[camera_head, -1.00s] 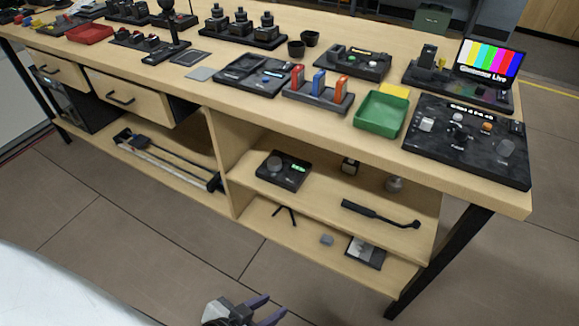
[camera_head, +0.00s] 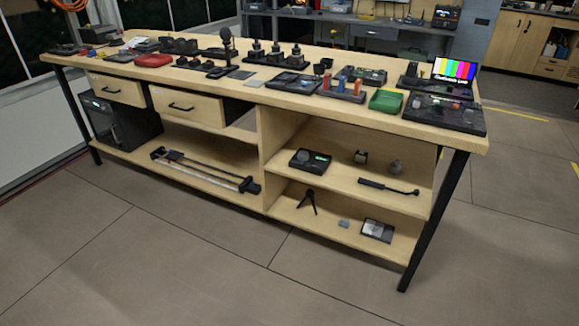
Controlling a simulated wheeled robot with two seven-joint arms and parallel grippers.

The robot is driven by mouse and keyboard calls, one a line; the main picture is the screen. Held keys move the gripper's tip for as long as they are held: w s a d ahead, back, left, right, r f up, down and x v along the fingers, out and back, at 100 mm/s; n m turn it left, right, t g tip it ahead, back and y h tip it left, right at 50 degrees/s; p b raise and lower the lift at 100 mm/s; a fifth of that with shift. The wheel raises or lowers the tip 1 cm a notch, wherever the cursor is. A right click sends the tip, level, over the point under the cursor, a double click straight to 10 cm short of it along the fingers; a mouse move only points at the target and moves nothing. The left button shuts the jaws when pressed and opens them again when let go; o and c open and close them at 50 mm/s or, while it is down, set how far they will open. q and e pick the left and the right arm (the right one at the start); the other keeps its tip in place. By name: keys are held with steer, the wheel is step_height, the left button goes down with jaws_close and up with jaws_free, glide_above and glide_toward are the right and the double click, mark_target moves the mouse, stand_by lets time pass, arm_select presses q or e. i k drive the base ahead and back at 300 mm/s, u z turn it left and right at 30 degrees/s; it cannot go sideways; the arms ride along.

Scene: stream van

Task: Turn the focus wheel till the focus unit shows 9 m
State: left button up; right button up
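The focus unit looks to be the small black box (camera_head: 310,161) on the upper shelf under the bench, right of the middle. It has a dark round wheel (camera_head: 303,155) on its left part and a small lit green display (camera_head: 320,157) on its right. The reading is too small to make out. Neither of my grippers is in view, and nothing touches the unit.
The wooden bench (camera_head: 230,92) carries many devices, with a colour-bar screen (camera_head: 454,70) at the right. A black rod-like tool (camera_head: 388,187) lies on the same shelf. A black bench leg (camera_head: 436,220) stands at the right front. The floor (camera_head: 200,260) in front is clear.

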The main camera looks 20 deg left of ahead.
mark_target(303, 156)
steer(key=u, duration=0.8)
steer(key=i, duration=1.7)
steer(key=z, duration=0.7)
steer(key=i, duration=0.35)
steer(key=z, duration=0.2)
